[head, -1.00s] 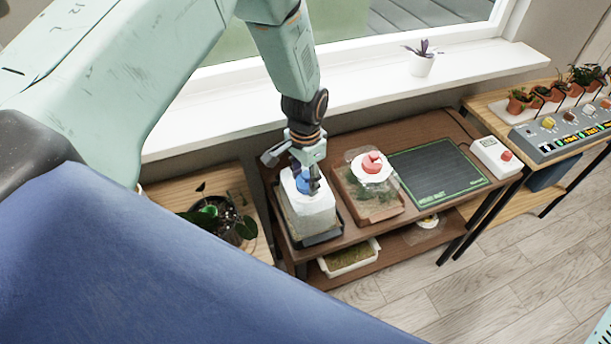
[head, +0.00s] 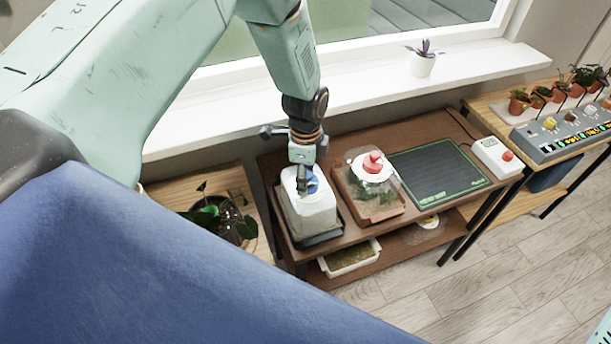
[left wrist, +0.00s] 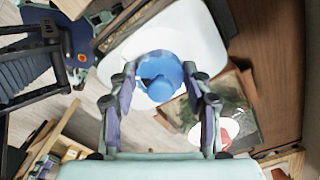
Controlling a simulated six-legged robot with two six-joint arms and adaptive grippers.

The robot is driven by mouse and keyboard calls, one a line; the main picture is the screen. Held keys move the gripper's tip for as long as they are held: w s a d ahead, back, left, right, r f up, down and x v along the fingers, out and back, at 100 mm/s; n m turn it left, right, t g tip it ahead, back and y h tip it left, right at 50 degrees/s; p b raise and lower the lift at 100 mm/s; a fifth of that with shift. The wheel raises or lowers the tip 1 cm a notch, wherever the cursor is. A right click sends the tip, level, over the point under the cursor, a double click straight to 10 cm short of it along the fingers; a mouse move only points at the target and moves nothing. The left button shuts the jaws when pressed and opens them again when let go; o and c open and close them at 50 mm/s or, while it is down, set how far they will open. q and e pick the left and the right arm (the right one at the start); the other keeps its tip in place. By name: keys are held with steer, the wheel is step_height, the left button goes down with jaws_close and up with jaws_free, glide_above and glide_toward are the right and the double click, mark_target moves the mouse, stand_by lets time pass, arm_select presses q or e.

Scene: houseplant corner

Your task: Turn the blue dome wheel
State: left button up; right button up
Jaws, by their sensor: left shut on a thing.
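The blue dome wheel (left wrist: 160,76) is a round blue knob on the white lid (left wrist: 196,30) of a clear dome box. In the head view the blue wheel (head: 312,183) shows beside the finger, on the white-topped box (head: 310,215) standing in a dark tray. My left gripper (left wrist: 160,88) points down from above with a finger on each side of the wheel, shut on it. In the head view my left gripper (head: 303,180) hides part of the wheel.
A second box with a red knob (head: 373,162) stands just right of the blue one. A potted plant (head: 222,218) stands to the left. The window sill (head: 370,92) is behind.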

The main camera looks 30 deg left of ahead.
arm_select(q)
steer(key=shift+f+m, duration=0.1)
steer(key=shift+m, duration=0.8)
steer(key=o, duration=1.2)
steer(key=shift+c, duration=0.2)
step_height(320, 180, up, 12)
